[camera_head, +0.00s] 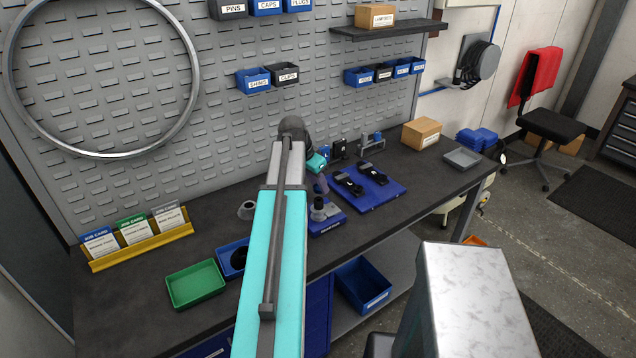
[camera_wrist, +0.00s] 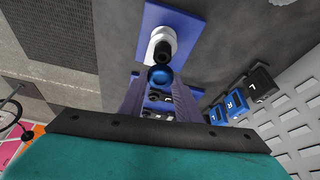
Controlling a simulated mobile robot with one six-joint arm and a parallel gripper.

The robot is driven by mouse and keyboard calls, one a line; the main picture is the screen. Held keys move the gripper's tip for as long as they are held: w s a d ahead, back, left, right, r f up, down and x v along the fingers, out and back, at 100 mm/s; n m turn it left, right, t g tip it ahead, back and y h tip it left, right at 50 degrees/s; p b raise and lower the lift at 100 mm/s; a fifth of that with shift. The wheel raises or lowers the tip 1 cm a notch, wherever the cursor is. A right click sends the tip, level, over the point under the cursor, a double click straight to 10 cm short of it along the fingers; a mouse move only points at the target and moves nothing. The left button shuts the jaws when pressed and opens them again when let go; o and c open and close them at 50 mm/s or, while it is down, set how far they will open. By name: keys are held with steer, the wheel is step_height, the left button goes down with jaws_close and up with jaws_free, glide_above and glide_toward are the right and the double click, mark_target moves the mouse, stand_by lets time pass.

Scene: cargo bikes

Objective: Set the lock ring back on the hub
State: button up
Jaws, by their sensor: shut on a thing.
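The hub (camera_wrist: 162,42) is a pale cylinder with a black core, standing on a blue base plate in the wrist view. In the head view the hub (camera_head: 320,212) stands on its blue block on the bench, left of a blue board. My gripper (camera_wrist: 159,82) is shut on a small round blue part between its fingertips, which looks like the lock ring (camera_wrist: 160,76). In the wrist view the ring appears just below the hub; I cannot tell whether they touch. In the head view my gripper (camera_head: 321,184) is above the hub, and the ring is not clear.
A blue board (camera_head: 372,190) with black fixtures lies right of the hub. A green tray (camera_head: 195,285) and a blue tray (camera_head: 228,265) sit at the front left. A grey cone-like part (camera_head: 247,210) stands behind them. A pegboard wall (camera_head: 230,120) rises behind the bench.

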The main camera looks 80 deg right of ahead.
mark_target(316, 188)
steer(key=shift+f+b, duration=0.55)
steer(key=shift+f, duration=0.6)
steer(key=shift+a+f+b, duration=0.1)
steer(key=shift+f+b, duration=0.25)
steer(key=shift+f, duration=0.25)
stand_by(1.6)
steer(key=o, duration=1.1)
steer(key=shift+w, duration=0.1)
steer(key=shift+r, duration=0.15)
steer(key=b+v, duration=0.3)
steer(key=v, duration=1)
steer(key=shift+r+b, duration=0.2)
steer(key=shift+b, duration=0.15)
steer(key=shift+a, duration=0.1)
